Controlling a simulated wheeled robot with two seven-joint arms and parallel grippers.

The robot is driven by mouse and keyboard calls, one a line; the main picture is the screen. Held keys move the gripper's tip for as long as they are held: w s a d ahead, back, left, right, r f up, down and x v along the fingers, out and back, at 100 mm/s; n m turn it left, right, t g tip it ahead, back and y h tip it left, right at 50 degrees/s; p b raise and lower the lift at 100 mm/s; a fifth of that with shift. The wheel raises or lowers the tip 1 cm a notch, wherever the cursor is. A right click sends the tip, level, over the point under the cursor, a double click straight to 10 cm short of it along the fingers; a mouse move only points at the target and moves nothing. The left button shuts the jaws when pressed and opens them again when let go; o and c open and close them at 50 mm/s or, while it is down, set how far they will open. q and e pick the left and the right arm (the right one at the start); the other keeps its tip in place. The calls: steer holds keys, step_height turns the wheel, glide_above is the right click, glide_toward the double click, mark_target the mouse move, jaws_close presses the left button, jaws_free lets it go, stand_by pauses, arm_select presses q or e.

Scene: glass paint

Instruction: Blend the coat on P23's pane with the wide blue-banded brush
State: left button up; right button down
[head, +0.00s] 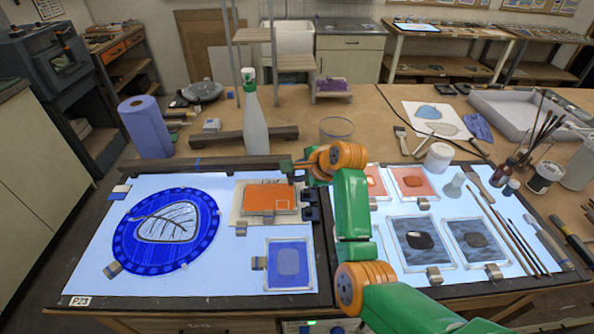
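The round blue pane (128,240) with a pale leaf in its middle lies on the left light panel (215,277), which carries a P23 label (76,301) at its near left corner. My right gripper (288,167) is at the far right of that panel, beyond the orange pane; it is small and partly hidden by its own arm, so its fingers cannot be read. A wide flat brush (402,141) lies on the table behind the right panel; its band colour is too small to tell. My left gripper is out of view.
An orange pane (266,199) and a small blue pane (289,262) lie right of the round one. A spray bottle (254,120), a dark bar (244,137) and a blue roll (146,128) stand or lie behind. Panes and thin brushes (510,233) cover the right panel (390,275).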

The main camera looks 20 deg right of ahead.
steer(key=shift+f, duration=0.1)
steer(key=shift+w+a, duration=0.15)
steer(key=shift+a, duration=0.35)
steer(key=shift+w+a, duration=0.15)
steer(key=shift+a, duration=0.35)
steer(key=w+a, duration=0.2)
steer(key=a, duration=0.7)
steer(key=shift+w+a+b, duration=0.35)
steer(key=shift+w+b, duration=0.05)
steer(key=shift+b, duration=0.05)
steer(key=shift+r+p, duration=0.45)
steer(key=shift+r, duration=2.05)
